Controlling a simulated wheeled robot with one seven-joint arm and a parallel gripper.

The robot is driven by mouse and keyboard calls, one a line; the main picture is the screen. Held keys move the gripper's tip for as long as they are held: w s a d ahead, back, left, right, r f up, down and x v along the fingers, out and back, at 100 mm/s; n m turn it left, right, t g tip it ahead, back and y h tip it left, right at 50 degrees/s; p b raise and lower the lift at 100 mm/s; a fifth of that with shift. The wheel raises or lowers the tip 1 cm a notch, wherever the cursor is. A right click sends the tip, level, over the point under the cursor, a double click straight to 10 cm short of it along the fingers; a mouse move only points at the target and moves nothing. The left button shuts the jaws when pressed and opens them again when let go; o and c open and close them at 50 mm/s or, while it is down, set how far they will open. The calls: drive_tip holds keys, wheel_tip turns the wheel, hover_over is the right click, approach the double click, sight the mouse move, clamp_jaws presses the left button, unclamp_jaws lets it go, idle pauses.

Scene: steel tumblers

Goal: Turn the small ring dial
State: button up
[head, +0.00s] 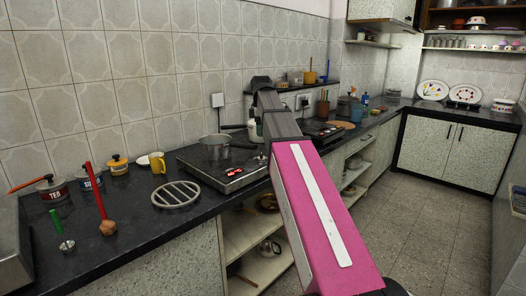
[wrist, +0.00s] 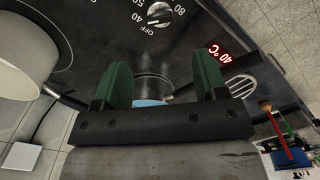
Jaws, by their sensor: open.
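The hob (head: 225,166) is a black plate with red lit digits on the worktop, partly hidden by my arm. In the wrist view a round silver-and-black dial (wrist: 159,14) on its panel is marked OFF, 40 and 80, near the top edge. My gripper (wrist: 165,78) has two green fingers, open and apart. A short round metallic piece (wrist: 153,88) with a blue part shows between the fingers; I cannot tell what it is or whether they touch it. The marked dial lies beyond the fingertips. My gripper is hidden in the head view.
A grey saucepan (head: 214,147) stands on the hob; a pale pot (wrist: 25,60) is close on the left in the wrist view. A red 40 °C display (wrist: 228,54) is to the right.

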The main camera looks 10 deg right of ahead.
sight(261, 154)
wheel_tip(261, 154, down, 10)
drive_tip(key=shift+f, duration=0.15)
idle(0.3)
drive_tip(key=c, duration=0.9)
